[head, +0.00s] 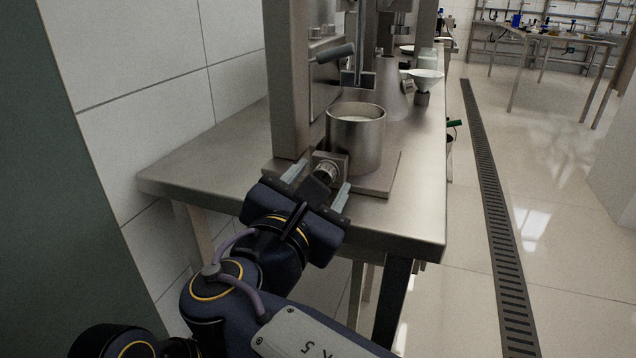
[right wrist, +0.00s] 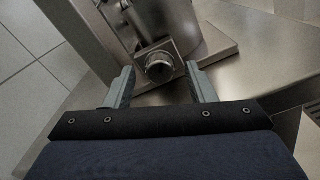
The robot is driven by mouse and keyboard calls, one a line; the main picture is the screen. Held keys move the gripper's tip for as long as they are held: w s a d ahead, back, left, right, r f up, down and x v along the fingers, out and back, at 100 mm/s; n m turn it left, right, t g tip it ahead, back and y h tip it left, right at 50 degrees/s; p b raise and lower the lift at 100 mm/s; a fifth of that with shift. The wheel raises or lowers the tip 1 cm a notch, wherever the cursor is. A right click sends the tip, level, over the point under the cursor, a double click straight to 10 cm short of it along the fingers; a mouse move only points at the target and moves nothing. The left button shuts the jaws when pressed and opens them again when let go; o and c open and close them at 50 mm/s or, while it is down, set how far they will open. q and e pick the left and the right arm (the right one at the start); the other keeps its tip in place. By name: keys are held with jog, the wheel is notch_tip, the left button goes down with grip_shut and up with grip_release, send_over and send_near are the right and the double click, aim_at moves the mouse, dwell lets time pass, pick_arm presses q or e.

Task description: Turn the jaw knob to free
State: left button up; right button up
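The jaw knob (head: 326,171) is a short ribbed metal cylinder on a square block at the front of the machine, below the steel cup (head: 356,140). In the right wrist view the knob (right wrist: 159,67) faces me, centred ahead of my fingertips. My right gripper (head: 318,187) is open, with one finger on each side of the knob's line. In the right wrist view the fingers (right wrist: 160,76) stand apart with nothing between them but the knob just beyond or level with their tips; I cannot tell contact. My left gripper does not show.
The steel table (head: 228,150) has bare room at left. A floor drain (head: 488,200) runs at right.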

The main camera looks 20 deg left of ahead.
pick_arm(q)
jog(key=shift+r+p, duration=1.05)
pick_arm(e)
jog(key=s, duration=0.7)
jog(key=shift+s+a, duration=0.15)
jog(key=shift+s, duration=0.25)
